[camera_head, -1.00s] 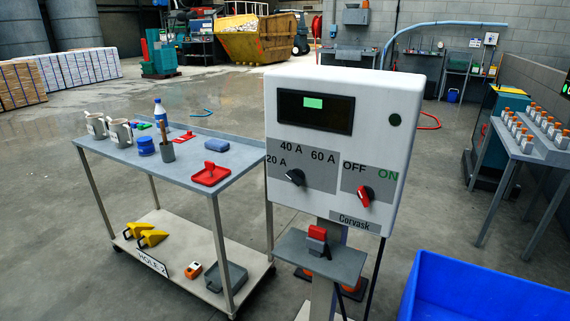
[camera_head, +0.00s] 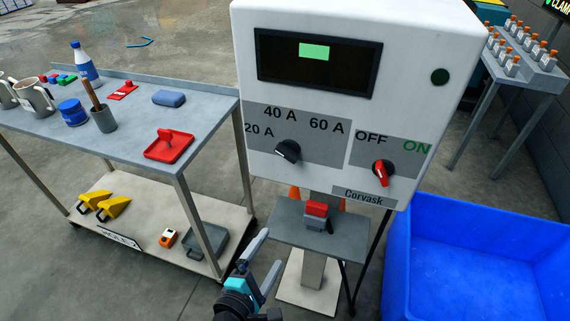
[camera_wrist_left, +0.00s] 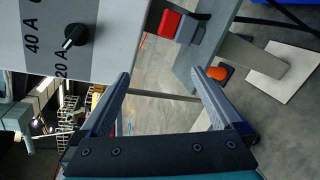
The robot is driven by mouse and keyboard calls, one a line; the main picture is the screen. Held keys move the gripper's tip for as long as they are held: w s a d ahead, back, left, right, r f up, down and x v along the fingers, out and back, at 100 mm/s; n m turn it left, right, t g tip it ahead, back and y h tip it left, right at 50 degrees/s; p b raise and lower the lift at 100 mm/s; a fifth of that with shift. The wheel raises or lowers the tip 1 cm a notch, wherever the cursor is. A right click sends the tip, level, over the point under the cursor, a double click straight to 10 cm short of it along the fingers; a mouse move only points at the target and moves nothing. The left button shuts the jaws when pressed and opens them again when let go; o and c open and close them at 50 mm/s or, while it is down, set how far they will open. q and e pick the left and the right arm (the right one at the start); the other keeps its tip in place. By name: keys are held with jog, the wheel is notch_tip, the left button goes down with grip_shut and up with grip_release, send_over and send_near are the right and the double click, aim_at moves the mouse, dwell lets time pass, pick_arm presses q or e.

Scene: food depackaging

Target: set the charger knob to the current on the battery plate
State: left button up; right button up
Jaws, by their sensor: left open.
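The black charger knob (camera_head: 288,151) sits on the grey panel of the white charger box (camera_head: 420,30), below the labels 20 A, 40 A and 60 A. It also shows in the left wrist view (camera_wrist_left: 75,36), its white mark on the side toward 20 A. A red knob (camera_head: 382,172) sits below OFF and ON. My left gripper (camera_head: 268,250) is open and empty, below the charger knob and left of the charger's small shelf. Its spread fingers show in the left wrist view (camera_wrist_left: 160,80). I cannot make out a battery plate. My right gripper is out of view.
A small grey shelf (camera_head: 290,233) with a red and grey clamp (camera_head: 316,214) juts out below the box. A cart (camera_head: 215,125) with mugs, a bottle and a red tool stands left. A blue bin (camera_head: 460,215) stands right. A rack of orange-topped items (camera_head: 545,80) stands behind.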

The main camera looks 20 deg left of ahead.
pick_arm(q)
notch_tip(320, 180, up, 13)
jog(key=w+a+n+t+y, duration=0.1)
jog(key=n+t, duration=0.2)
jog(key=n, duration=0.4)
jog(key=p, duration=0.3)
send_near(285, 156)
jog(key=shift+n, duration=0.4)
jog(key=w, duration=0.8)
jog(key=shift+w+d+f, duration=0.1)
jog(key=shift+d, duration=0.1)
jog(key=shift+w, duration=0.65)
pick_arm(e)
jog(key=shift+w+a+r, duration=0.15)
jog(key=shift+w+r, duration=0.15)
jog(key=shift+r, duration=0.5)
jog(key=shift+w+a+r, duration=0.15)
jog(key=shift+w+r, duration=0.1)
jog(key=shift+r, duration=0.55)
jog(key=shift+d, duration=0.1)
pick_arm(q)
jog(key=c, duration=1.4)
